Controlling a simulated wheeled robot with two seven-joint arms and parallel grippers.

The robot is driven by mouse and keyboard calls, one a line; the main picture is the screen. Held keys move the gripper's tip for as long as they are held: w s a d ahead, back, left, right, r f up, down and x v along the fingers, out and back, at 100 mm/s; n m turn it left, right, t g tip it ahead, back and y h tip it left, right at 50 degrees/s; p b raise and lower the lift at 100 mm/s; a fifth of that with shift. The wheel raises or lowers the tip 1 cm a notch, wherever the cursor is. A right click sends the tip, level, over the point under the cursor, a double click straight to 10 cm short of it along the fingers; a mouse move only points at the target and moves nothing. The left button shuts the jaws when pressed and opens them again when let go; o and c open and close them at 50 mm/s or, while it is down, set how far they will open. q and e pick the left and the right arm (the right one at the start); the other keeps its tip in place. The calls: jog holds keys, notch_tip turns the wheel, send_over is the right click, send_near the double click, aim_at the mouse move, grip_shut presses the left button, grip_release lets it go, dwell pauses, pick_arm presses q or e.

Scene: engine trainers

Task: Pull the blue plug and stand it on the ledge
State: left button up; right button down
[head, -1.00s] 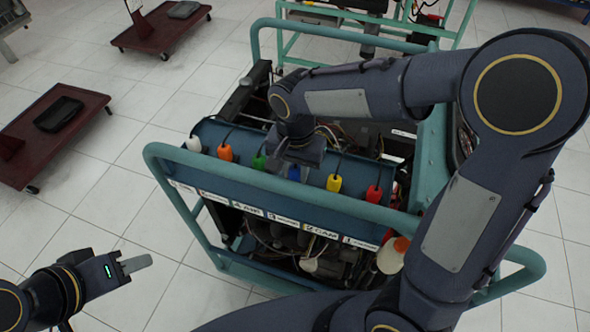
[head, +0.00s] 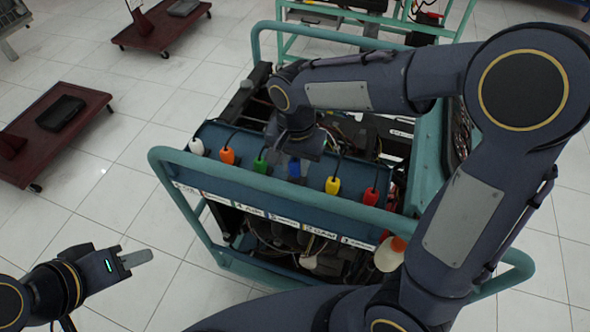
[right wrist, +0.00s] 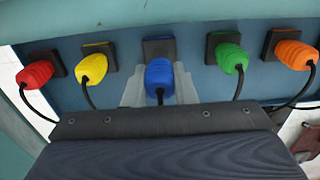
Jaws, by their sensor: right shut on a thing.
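The blue plug (head: 294,169) stands in the row of coloured plugs on the engine trainer, between the green and yellow ones. My right gripper (head: 297,160) reaches down over it and is shut on it. In the right wrist view the blue plug (right wrist: 159,78) lies between my two grey fingers, its black cable running toward me. Its dark square socket (right wrist: 158,48) shows behind it, and the plug looks slightly off the socket. The blue panel (right wrist: 195,82) carries the sockets. I cannot tell which surface is the ledge. My left gripper (head: 136,259) hangs over the floor, apart from the trainer.
Red (right wrist: 36,74), yellow (right wrist: 92,68), green (right wrist: 231,57) and orange (right wrist: 294,54) plugs with cables flank the blue one closely. A white plug (head: 197,146) ends the row. A teal tube rail (head: 250,182) runs in front.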

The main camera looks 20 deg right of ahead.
jog(key=shift+r+p, duration=0.95)
jog(key=shift+r, duration=0.35)
